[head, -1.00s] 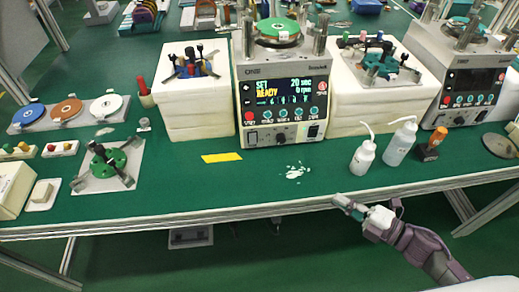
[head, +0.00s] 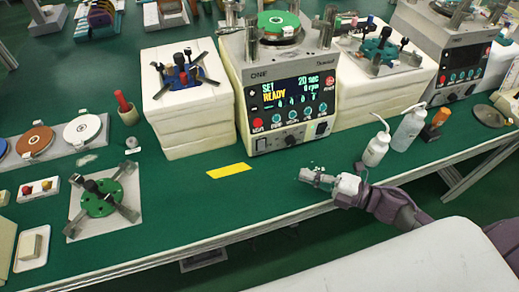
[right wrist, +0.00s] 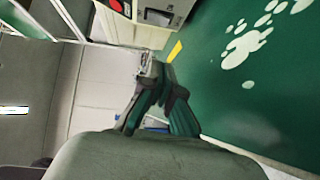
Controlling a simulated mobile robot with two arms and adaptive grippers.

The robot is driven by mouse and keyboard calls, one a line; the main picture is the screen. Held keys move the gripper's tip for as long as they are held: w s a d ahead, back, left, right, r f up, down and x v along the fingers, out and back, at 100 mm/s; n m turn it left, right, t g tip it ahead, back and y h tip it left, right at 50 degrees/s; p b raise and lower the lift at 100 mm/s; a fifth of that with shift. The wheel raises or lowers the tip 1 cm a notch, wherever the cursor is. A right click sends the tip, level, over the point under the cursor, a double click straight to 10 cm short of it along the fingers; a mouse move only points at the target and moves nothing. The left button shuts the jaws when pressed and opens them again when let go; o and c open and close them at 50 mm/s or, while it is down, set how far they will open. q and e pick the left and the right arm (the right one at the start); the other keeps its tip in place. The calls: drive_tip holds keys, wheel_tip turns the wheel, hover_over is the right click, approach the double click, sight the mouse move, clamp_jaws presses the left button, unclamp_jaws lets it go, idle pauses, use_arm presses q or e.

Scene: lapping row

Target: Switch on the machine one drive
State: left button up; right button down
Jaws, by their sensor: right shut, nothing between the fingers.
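Machine one (head: 285,95) stands at the middle of the bench, labelled ONE. Its lit screen reads SET READY, 20 sec, 0 rpm. My left gripper is not in view.
A yellow strip (head: 229,171) lies before the machine. White blocks (head: 187,115) flank it. Wash bottles (head: 377,147) and an orange-capped bottle (head: 434,123) stand right. A second machine (head: 450,50) is behind them. White spill patches (right wrist: 250,45) lie on the green bench top.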

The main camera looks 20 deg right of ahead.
sight(262, 146)
drive_tip(key=shift+s+d, duration=0.2)
drive_tip(key=shift+w+a+r, duration=0.1)
drive_tip(key=shift+w+a, duration=0.15)
drive_tip(key=shift+w, duration=0.05)
drive_tip(key=p+x, duration=0.1)
drive_tip(key=x, duration=0.7)
drive_tip(key=shift+w+a+p, duration=0.2)
drive_tip(key=shift+p, duration=0.2)
drive_tip(key=w, duration=0.3)
drive_tip(key=shift+w+a+f, duration=0.2)
drive_tip(key=shift+a+f, duration=0.1)
drive_tip(key=shift+a, duration=0.05)
drive_tip(key=shift+w+f, duration=0.1)
drive_tip(key=shift+w, duration=0.35)
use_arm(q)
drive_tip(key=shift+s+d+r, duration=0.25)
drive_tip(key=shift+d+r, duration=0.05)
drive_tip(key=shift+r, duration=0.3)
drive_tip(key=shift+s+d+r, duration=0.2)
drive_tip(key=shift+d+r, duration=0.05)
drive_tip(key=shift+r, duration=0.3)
